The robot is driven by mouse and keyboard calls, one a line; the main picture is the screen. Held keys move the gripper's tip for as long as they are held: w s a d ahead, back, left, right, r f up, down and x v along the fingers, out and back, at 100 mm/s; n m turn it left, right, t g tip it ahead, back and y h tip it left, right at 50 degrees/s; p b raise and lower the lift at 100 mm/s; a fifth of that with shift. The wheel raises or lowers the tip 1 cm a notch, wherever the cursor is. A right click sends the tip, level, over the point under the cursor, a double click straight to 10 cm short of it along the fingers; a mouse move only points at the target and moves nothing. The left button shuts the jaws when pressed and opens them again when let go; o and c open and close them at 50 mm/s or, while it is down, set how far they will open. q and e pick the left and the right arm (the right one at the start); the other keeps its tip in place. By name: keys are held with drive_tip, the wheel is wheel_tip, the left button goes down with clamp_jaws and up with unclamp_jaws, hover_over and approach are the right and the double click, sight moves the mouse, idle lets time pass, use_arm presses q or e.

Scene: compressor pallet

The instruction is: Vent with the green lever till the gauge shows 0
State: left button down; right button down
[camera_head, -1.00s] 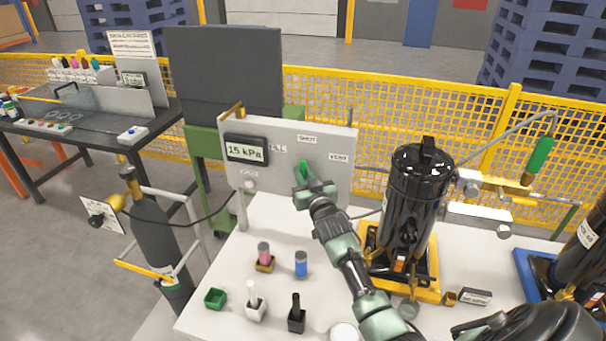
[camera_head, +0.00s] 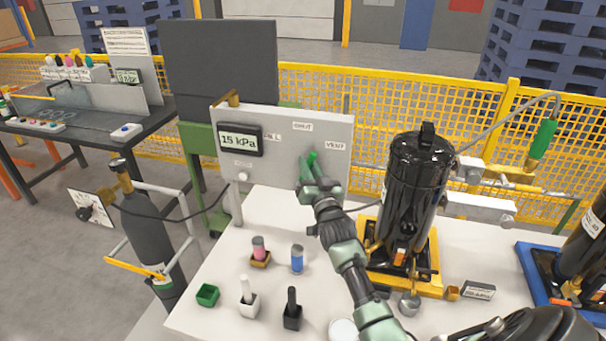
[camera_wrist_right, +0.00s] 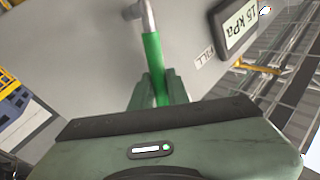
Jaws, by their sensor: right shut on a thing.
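My right gripper (camera_head: 309,178) is shut on the lever. In the right wrist view the lever's green sleeve (camera_wrist_right: 153,60) stands between the fingers, with its metal pivot end beyond. The gauge (camera_head: 240,140) at the panel's left reads 15 kPa. It also shows at the top right of the right wrist view (camera_wrist_right: 240,22). The fingers hide part of the lever. My left gripper is not in view.
A black compressor (camera_head: 415,190) stands on a yellow base right of my arm. A gas cylinder (camera_head: 148,225) stands left of the table.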

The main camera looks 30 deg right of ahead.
drive_tip(key=shift+s+d+f+m+t+h+b, duration=0.2)
drive_tip(key=shift+s+d+f+m+h+b, duration=0.35)
drive_tip(key=shift+m+b, duration=0.75)
drive_tip(key=shift+s+d+f+m+t+h+b, duration=0.25)
drive_tip(key=shift+m+h+b, duration=0.55)
drive_tip(key=shift+m+b, duration=0.45)
drive_tip(key=shift+s+d+f+m+t+h+b, duration=0.25)
drive_tip(key=shift+s+f+m+h+b, duration=0.35)
drive_tip(key=shift+m+b, duration=0.7)
drive_tip(key=shift+w+r, duration=0.1)
drive_tip(key=c, duration=1.6)
unclamp_jaws()
drive_tip(key=shift+d, duration=0.1)
drive_tip(key=shift+c, duration=0.2)
drive_tip(key=b+v, duration=0.2)
drive_tip(key=v, duration=0.6)
